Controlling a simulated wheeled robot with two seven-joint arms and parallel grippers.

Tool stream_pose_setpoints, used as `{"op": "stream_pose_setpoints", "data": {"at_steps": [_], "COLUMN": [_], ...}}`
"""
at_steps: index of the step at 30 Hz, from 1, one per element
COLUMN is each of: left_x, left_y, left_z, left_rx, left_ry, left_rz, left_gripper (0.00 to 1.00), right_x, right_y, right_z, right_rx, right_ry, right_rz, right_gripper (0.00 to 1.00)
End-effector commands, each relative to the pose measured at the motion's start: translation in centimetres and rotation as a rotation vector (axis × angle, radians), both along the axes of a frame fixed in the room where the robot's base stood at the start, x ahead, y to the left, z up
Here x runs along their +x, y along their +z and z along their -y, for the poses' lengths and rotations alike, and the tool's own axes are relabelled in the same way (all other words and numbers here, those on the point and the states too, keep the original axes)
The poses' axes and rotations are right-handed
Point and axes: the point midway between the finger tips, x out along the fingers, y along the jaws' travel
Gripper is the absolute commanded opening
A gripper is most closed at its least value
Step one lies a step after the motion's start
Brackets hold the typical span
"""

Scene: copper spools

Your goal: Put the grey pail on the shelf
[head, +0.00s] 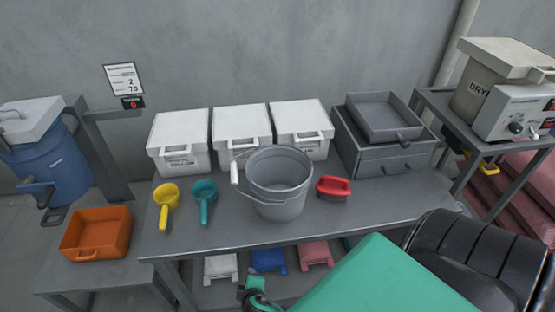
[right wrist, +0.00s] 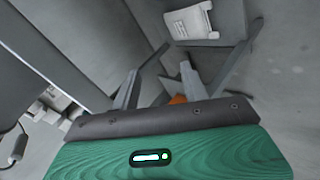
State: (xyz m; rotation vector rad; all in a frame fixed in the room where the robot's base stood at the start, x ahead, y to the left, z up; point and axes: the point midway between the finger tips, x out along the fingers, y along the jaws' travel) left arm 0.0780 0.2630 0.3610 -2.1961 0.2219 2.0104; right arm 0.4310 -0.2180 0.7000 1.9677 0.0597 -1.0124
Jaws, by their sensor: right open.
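The grey pail (head: 281,192) stands upright on the grey table (head: 350,218), its wire handle hanging down with a white grip at its left side. The task's shelf is not clearly marked; a lower shelf (head: 195,291) shows under the table. My right gripper (right wrist: 160,68) is open in the right wrist view, with nothing clearly held between its fingers. In the head view my green right arm crosses the bottom right, below the pail, and its fingers cannot be made out. My left gripper is not in view.
White lidded bins (head: 242,125) and a grey drawer box (head: 385,150) stand behind the pail. A yellow scoop (head: 166,199), a teal scoop (head: 204,195) and a red-handled tool (head: 333,188) flank it. An orange tray (head: 97,233) sits left; a dryer (head: 500,95) stands right.

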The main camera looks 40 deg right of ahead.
Motion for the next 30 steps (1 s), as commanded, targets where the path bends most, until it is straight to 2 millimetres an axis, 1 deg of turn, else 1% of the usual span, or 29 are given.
{"op": "stream_pose_setpoints", "data": {"at_steps": [1, 2, 3, 5, 6, 12, 15, 18, 21, 23, 26, 30], "left_x": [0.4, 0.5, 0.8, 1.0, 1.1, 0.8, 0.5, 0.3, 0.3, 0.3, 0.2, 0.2], "left_y": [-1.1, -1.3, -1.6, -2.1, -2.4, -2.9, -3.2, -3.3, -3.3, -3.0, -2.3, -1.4], "left_z": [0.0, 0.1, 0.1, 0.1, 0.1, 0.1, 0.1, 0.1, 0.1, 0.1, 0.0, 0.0], "left_rx": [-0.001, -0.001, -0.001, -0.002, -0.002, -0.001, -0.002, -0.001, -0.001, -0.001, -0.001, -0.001], "left_ry": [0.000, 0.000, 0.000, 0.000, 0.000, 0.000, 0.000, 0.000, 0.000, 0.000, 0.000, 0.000], "left_rz": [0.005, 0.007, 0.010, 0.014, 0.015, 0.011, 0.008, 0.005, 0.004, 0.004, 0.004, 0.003], "left_gripper": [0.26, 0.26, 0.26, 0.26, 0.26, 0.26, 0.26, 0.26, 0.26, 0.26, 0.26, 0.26], "right_x": [0.9, 1.2, 1.6, 2.0, 2.5, 4.8, 5.4, 5.7, 6.0, 6.4, 7.8, 10.2], "right_y": [2.4, 4.0, 6.0, 9.1, 11.3, 18.4, 21.3, 23.5, 24.7, 25.0, 25.3, 25.4], "right_z": [0.5, 0.9, 1.4, 2.2, 2.5, 2.0, 1.8, 1.5, 1.4, 1.7, 2.7, 4.4], "right_rx": [-0.038, -0.063, -0.092, -0.139, -0.189, -0.449, -0.560, -0.641, -0.685, -0.697, -0.700, -0.699], "right_ry": [-0.017, -0.028, -0.045, -0.070, -0.077, -0.037, -0.027, -0.024, -0.023, -0.022, -0.022, -0.023], "right_rz": [0.049, 0.073, 0.103, 0.152, 0.190, 0.327, 0.378, 0.413, 0.429, 0.432, 0.434, 0.434], "right_gripper": [0.45, 0.45, 0.45, 0.45, 0.45, 0.45, 0.45, 0.45, 0.45, 0.45, 0.45, 0.45]}}
